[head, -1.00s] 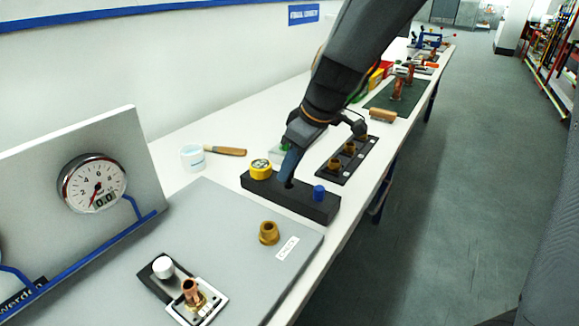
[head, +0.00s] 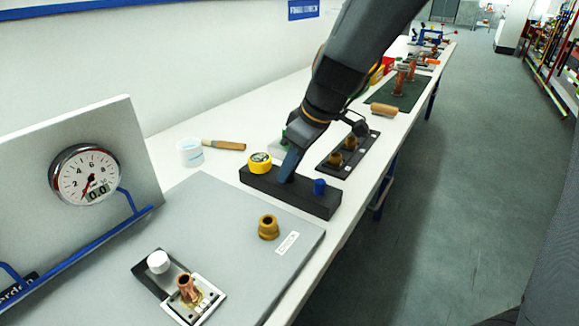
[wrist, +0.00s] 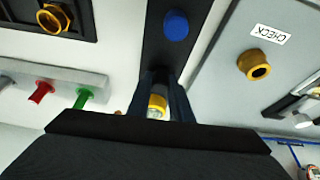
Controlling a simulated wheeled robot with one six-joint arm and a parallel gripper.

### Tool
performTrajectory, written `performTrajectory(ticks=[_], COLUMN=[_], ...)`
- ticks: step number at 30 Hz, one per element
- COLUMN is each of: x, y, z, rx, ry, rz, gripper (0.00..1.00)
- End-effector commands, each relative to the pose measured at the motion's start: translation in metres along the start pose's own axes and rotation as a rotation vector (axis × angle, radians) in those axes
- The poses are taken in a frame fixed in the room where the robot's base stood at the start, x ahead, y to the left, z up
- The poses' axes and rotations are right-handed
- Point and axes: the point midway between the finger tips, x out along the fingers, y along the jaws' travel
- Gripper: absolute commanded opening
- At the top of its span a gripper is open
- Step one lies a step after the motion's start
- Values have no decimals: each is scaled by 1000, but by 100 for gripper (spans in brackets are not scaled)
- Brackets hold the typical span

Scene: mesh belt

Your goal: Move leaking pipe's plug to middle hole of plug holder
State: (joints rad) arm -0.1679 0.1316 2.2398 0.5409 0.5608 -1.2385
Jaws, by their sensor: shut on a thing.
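The black plug holder (head: 310,200) lies across the bench. A yellow round piece (head: 259,162) sits at its left end and a blue plug (head: 319,187) at its right end. My gripper (head: 286,178) points down, its fingertips at the holder's middle, between those two. It is shut on a plug, which the fingers mostly hide. In the wrist view, yellow (wrist: 157,103) shows between the fingers; I cannot tell whether it is the held plug or the holder's end piece. The middle hole is covered. An open copper pipe stub (head: 187,288) stands in a clamp on the grey board.
A brass fitting (head: 268,227) stands on the grey board beside a CHECK label. A gauge (head: 86,175) reads about zero. Behind the holder are a white cup (head: 190,152), a wooden-handled brush (head: 225,145) and a black plate (head: 336,165) with brass fittings. The right bench edge is close.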

Motion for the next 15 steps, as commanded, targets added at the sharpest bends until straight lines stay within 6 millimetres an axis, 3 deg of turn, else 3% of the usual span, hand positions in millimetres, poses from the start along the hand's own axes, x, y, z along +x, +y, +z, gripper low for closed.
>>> performTrajectory(ticks=[1, 2, 5, 15], x=[2, 1, 1, -2], y=[0, 0, 0, 0], z=[1, 0, 0, 0], rx=[0, 0, 0, 0], ry=[0, 0, 0, 1], rz=[0, 0, 0, 0], gripper=[0, 24, 41, 41])
